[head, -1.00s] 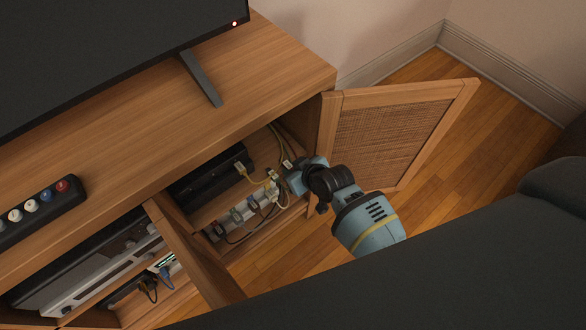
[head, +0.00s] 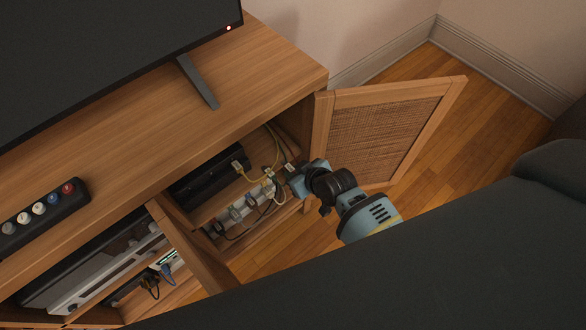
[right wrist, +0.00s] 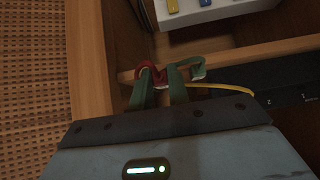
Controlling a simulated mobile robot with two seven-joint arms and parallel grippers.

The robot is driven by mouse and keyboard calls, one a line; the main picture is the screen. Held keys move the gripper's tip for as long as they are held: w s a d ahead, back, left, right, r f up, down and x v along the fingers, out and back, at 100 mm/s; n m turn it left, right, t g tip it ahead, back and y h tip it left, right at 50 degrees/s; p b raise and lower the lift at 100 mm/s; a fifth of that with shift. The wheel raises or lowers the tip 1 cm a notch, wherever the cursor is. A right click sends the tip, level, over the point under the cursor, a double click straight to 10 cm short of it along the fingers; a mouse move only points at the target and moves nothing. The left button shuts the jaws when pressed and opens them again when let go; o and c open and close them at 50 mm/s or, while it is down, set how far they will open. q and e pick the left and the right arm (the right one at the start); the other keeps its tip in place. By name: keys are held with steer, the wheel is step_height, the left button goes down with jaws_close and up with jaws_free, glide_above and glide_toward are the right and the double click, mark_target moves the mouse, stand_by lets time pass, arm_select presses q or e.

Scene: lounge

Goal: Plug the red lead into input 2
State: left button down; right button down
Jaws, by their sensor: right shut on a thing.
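My right gripper (head: 290,179) is at the right end of the open cabinet compartment, beside the open door. In the right wrist view its two green fingers (right wrist: 165,82) are close together, with a small red piece (right wrist: 152,72) at their tips. The piece looks like part of the red lead; the fingers hide much of it. A black box (head: 208,178) stands on the compartment's shelf, with a yellow cable at its right end. Below is a pale strip (head: 226,226) with several plugs. My left gripper is not in view.
A wooden partition (head: 190,245) bounds the compartment on the left. Several cables (head: 274,158) hang near the gripper. A dark padded shape (head: 400,275) fills the lower right.

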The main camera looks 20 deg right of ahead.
steer(key=shift+s+d+r+p, duration=0.15)
steer(key=shift+s+d+p, duration=0.05)
steer(key=shift+s+p, duration=0.25)
steer(key=shift+s+d+r+p, duration=0.2)
steer(key=shift+s+p, duration=0.15)
steer(key=shift+s, duration=0.2)
steer(key=shift+s, duration=0.1)
